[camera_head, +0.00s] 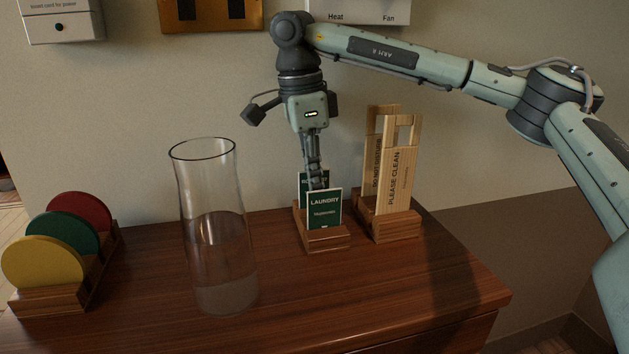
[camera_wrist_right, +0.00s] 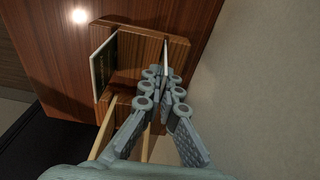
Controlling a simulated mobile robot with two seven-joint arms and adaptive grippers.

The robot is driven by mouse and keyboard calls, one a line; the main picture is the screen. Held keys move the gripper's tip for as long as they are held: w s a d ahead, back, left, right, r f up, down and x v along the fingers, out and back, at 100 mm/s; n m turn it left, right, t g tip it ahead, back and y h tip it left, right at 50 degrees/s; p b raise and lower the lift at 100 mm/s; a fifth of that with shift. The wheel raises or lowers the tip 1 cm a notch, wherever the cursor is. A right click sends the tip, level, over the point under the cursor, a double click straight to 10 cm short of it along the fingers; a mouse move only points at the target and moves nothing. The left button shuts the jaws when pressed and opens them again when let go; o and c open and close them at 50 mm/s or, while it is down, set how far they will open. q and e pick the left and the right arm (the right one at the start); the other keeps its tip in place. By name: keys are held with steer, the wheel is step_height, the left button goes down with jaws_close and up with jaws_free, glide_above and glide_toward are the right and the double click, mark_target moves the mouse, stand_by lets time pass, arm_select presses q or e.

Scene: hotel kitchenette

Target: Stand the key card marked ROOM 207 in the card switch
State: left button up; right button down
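A green card whose visible lettering begins "RO" (camera_head: 303,182) stands in the rear of a small wooden card holder (camera_head: 327,240). The green LAUNDRY card (camera_head: 324,211) stands in front of it and hides much of it. My right gripper (camera_head: 316,184) points down into the holder, behind the LAUNDRY card and overlapping the rear card. In the right wrist view its fingertips (camera_wrist_right: 158,74) are close together by a card seen edge-on (camera_wrist_right: 165,58); whether they grip it is unclear. The card switch (camera_head: 60,24), labelled for power, is on the wall at upper left. My left gripper is not visible.
A tall glass vase (camera_head: 215,215) stands left of the holder. Wooden door tags (camera_head: 394,178) stand in a rack close to its right. Coloured discs (camera_head: 62,236) stand in a rack at far left. A brass plate (camera_head: 211,14) and a Heat/Fan panel (camera_head: 360,11) are on the wall.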

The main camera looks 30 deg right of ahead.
steer(key=c, duration=1.6)
jaws_free()
steer(key=shift+c, duration=0.2)
steer(key=shift+r, duration=0.1)
steer(key=r, duration=0.4)
steer(key=a+r, duration=0.1)
steer(key=r, duration=0.6)
steer(key=shift+w+a+r, duration=0.2)
steer(key=shift+r, duration=0.15)
